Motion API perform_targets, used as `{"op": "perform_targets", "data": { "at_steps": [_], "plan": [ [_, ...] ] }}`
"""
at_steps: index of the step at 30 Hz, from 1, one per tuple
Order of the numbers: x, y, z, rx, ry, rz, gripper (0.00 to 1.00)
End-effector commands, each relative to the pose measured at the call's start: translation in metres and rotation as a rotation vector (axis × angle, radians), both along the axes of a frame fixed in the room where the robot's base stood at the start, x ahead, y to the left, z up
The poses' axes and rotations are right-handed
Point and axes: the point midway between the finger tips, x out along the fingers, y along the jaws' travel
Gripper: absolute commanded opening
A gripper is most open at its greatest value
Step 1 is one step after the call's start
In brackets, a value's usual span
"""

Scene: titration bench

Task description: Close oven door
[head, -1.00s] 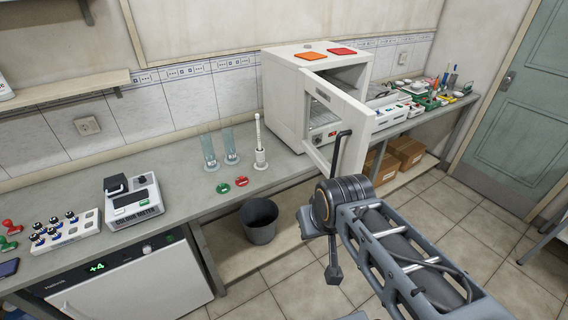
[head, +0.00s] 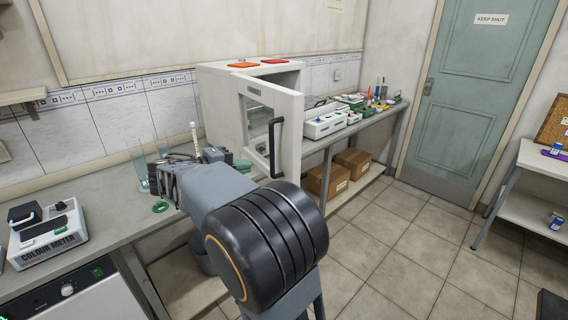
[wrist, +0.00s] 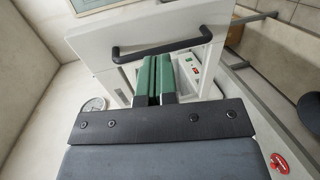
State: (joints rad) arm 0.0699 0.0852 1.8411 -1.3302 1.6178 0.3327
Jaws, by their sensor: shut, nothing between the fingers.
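The white oven (head: 222,108) stands on the bench against the wall. Its door (head: 290,125) is open, swung out toward me, with a dark bar handle (head: 275,148) on its face. In the wrist view the door (wrist: 95,45) and its handle (wrist: 165,50) fill the upper part. My gripper (wrist: 154,62) has green fingers, shut with nothing between them, tips close to the handle and door. I cannot tell whether they touch. In the head view my own arm partly covers the door's lower side and most of the gripper.
A colour meter (head: 45,235) and glass cylinders (head: 138,165) stand left of the oven on the bench. A white instrument (head: 325,120) and small items sit to its right. Cardboard boxes (head: 352,162) are on the lower shelf. The tiled floor (head: 400,240) ahead is clear.

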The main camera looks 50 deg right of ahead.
Motion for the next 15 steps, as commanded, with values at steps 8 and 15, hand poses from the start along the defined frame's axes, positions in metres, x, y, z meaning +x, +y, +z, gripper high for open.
{"op": "perform_targets", "data": {
  "at_steps": [8, 15],
  "plan": [
    [0.020, -0.018, 0.006, -0.209, 0.003, -0.040, 0.00],
    [0.010, -0.058, 0.008, -0.215, 0.005, -0.045, 0.00]
  ]
}}
